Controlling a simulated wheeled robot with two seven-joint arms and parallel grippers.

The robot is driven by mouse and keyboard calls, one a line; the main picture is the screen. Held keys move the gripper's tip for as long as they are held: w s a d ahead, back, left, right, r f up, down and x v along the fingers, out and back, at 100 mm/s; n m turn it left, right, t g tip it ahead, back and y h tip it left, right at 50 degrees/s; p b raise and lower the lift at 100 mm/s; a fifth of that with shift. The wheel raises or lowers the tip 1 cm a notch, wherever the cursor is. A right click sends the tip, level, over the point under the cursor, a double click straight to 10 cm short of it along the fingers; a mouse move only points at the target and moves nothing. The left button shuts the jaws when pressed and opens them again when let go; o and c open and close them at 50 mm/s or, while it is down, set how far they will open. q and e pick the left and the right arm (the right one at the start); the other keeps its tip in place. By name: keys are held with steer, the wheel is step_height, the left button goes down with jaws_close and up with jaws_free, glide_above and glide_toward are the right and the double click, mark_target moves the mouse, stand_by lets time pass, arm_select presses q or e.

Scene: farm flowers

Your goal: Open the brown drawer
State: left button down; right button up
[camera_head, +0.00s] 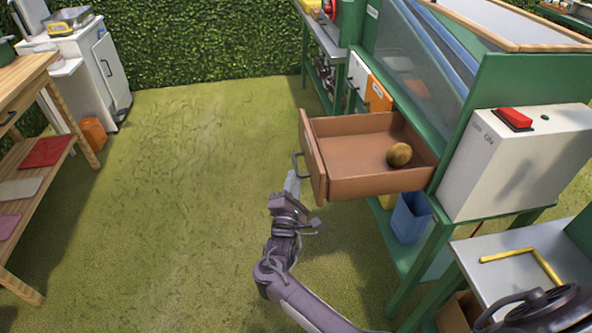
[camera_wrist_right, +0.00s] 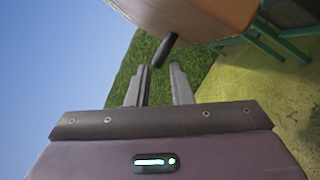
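The brown drawer (camera_head: 365,187) is pulled well out of the green bench in the head view, with a round yellow-brown object (camera_head: 399,154) inside it. Its dark handle (camera_head: 298,165) is on the front panel, facing left. My right gripper (camera_head: 293,182) is beside the handle, just below it in the picture. In the right wrist view, the two fingers (camera_wrist_right: 163,88) are apart with grass showing between them. The handle (camera_wrist_right: 164,48) is beyond the fingertips, apparently not gripped. The drawer's underside or front (camera_wrist_right: 195,18) fills the top. My left gripper is not in view.
The green bench (camera_head: 456,130) carries a white box (camera_head: 510,165) with a red switch. Under the drawer is a blue bin (camera_head: 411,217). An orange drawer front (camera_head: 378,95) is farther back. A wooden shelf (camera_head: 30,140) stands left. The grass between is clear.

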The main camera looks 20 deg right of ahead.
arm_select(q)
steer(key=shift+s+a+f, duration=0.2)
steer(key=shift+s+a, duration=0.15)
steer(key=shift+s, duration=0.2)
arm_select(e)
steer(key=v, duration=0.3)
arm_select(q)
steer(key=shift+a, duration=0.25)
